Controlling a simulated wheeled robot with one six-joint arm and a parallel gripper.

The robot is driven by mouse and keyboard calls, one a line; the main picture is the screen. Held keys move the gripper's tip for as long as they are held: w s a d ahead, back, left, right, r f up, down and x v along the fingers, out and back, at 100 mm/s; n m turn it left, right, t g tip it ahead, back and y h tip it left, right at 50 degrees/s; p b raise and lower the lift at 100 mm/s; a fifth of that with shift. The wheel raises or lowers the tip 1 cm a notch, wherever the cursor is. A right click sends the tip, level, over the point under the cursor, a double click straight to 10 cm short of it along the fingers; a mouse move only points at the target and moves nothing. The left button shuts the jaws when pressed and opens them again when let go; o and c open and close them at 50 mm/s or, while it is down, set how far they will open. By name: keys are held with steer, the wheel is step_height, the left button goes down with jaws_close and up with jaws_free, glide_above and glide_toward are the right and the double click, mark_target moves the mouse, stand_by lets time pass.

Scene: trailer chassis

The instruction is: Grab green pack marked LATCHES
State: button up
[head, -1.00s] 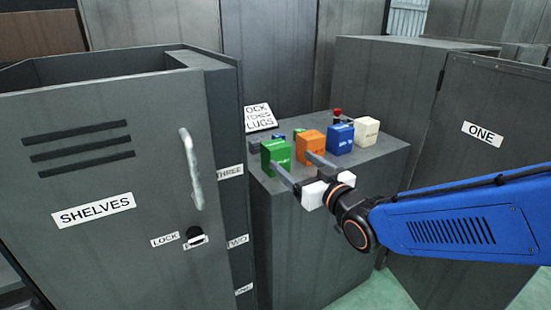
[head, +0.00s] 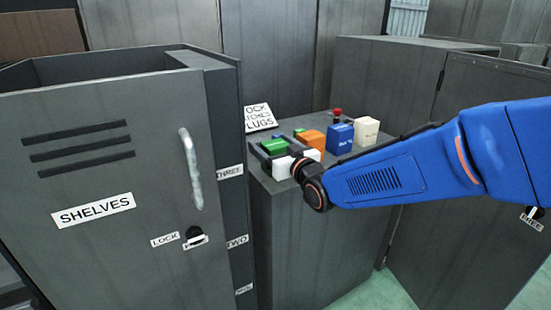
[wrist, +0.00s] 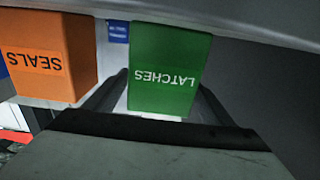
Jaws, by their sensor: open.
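The green pack marked LATCHES (wrist: 166,65) stands in the middle of the wrist view, its label upside down there. In the head view the green pack (head: 272,146) is at the left front of the grey cabinet top, partly hidden by my gripper (head: 268,144). My gripper is open, with one dark finger on each side of the pack. In the wrist view the fingers pass left and right of the pack's lower part. I cannot tell whether either finger touches it.
An orange pack marked SEALS (wrist: 48,62) stands close beside the green one. A blue pack (head: 339,138) and a cream pack (head: 366,131) stand farther right. A white sign (head: 259,118) lies behind. The tall SHELVES cabinet (head: 110,180) rises close on the left.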

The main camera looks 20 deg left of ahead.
steer(key=shift+x, duration=0.9)
steer(key=c, duration=1.3)
steer(key=shift+r, duration=0.15)
steer(key=shift+c, duration=0.2)
